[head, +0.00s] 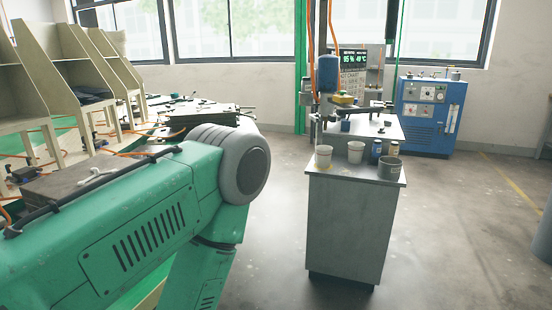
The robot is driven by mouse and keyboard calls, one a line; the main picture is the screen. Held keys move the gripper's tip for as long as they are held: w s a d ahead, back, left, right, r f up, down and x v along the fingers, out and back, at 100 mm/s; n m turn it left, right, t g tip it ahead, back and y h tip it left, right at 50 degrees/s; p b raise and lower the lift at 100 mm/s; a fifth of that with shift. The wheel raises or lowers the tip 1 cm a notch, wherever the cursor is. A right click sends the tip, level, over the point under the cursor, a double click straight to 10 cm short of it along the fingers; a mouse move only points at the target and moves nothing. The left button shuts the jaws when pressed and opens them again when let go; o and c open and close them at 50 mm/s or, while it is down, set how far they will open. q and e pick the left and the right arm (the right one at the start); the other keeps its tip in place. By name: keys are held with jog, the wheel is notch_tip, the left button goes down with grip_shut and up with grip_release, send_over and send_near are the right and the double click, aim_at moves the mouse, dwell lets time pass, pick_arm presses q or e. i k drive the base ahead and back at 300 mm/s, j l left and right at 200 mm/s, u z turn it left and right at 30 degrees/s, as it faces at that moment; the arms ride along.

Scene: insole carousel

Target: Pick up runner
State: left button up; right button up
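I cannot make out a runner for certain in the head view. A dark, soft-looking item (92,95) lies in one of the beige booths at the left, too small to identify. Several dark flat pieces (205,112) lie on the long work line behind the large green casing in the foreground. Neither my left nor my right gripper shows in this view.
A grey cabinet (345,225) stands right of centre, with white cups (323,156), small bottles (376,151) and a grey pot (389,168) on top. Beige booths (45,70) line the left. A blue machine (428,113) stands behind.

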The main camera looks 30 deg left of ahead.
aim_at(95, 170)
jog(key=i+u, duration=0.5)
jog(key=i+l+u, duration=0.25)
jog(key=u, duration=0.2)
jog(key=i, duration=0.1)
